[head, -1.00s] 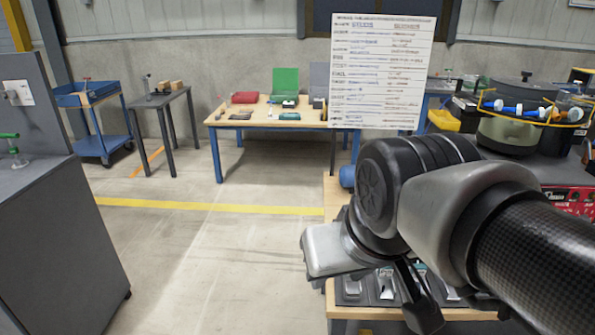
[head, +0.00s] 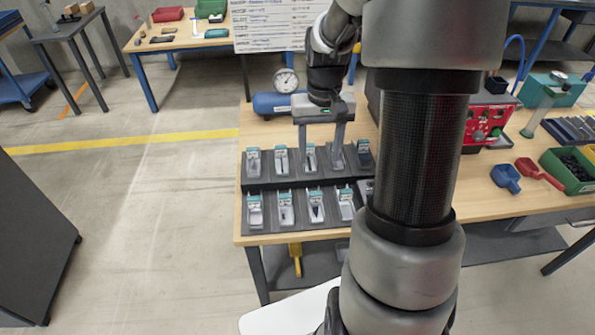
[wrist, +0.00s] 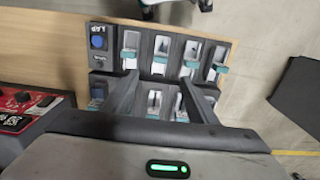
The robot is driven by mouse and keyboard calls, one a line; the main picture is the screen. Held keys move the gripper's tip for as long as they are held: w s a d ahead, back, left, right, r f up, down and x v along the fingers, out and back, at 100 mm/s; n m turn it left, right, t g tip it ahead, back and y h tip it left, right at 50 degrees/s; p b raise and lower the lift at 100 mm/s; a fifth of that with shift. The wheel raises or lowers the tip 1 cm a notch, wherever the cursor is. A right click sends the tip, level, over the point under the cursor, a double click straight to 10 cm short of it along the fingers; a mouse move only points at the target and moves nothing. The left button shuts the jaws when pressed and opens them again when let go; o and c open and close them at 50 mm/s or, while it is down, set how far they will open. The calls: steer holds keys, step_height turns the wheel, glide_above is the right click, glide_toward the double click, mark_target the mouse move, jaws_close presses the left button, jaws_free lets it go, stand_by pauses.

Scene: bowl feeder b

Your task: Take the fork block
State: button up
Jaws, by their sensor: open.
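A dark two-row rack (head: 270,185) on the wooden table holds several small grey metal pieces with teal-and-white labels. The labels are too small to read, so I cannot tell which piece is the fork block. One back-row piece (head: 310,157) shows between the fingers of my gripper (head: 321,158). My gripper is open and empty, pointing down over the back row. The wrist view shows its two spread fingers (wrist: 157,84) above the rack (wrist: 172,62). My arm hides the right end of the rack in the head view.
A blue cylinder with a round gauge (head: 286,82) stands behind the rack. To the right are a red panel box (head: 490,125), a blue scoop (head: 506,177), a red scoop (head: 538,172) and a green bin (head: 570,168). Open floor lies left of the table.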

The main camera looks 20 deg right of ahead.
mark_target(315, 193)
step_height(315, 193, down, 17)
steer(key=shift+w+a+r+b, duration=0.1)
steer(key=shift+w+b, duration=0.05)
steer(key=shift+b, duration=0.9)
steer(key=c, duration=1.3)
